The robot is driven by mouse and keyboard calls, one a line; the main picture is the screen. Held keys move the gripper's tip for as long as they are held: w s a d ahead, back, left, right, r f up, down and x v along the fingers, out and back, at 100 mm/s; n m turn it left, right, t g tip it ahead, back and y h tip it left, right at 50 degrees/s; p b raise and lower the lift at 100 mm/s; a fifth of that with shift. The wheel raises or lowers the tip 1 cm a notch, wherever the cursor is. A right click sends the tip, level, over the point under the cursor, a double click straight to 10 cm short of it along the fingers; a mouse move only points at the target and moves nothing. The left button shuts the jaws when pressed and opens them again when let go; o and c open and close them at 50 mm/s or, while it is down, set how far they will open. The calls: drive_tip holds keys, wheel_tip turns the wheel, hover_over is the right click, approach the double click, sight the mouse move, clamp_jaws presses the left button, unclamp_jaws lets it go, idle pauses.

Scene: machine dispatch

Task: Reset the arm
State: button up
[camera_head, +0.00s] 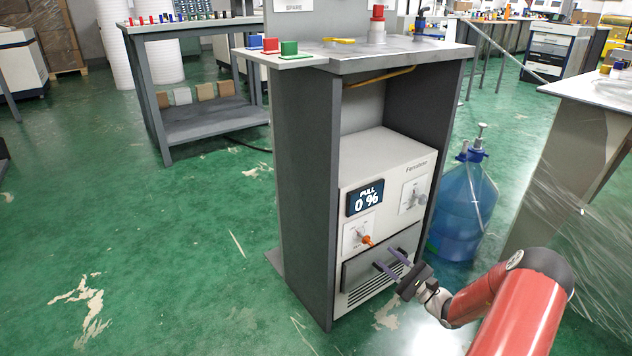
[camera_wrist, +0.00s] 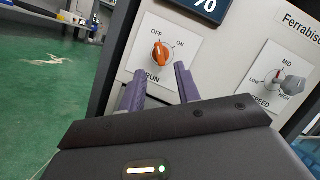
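My arm reaches in from the lower right of the head view. My gripper (camera_head: 386,261) is in front of the machine's lower front panel, its two purple fingers apart and nothing seen between them. In the wrist view the fingers (camera_wrist: 158,88) also stand apart, pointing at the panel below the orange RUN knob (camera_wrist: 161,52). The knob is marked OFF and ON, and I cannot tell surely which it is set to. It also shows in the head view (camera_head: 367,240). Whether a fingertip touches the panel is unclear.
A blue water bottle (camera_head: 462,205) stands right of the cabinet. Green floor at left is open.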

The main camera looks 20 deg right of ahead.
drive_tip(key=s+a+r+n+g+p, duration=0.2)
drive_tip(key=s+a+r+n+g, duration=0.3)
drive_tip(key=a+r+n+g, duration=0.45)
drive_tip(key=s+a+r+n+g+p, duration=0.1)
drive_tip(key=s+a+r+n+g, duration=0.4)
drive_tip(key=a, duration=0.7)
drive_tip(key=s+r+n+t+h+p, duration=0.2)
drive_tip(key=s+r+n+h+p, duration=0.2)
drive_tip(key=s+r+n+h, duration=0.3)
drive_tip(key=s+r+h, duration=0.5)
drive_tip(key=s+r, duration=0.3)
drive_tip(key=s, duration=0.4)
drive_tip(key=shift+a+r, duration=0.3)
drive_tip(key=shift+a, duration=0.05)
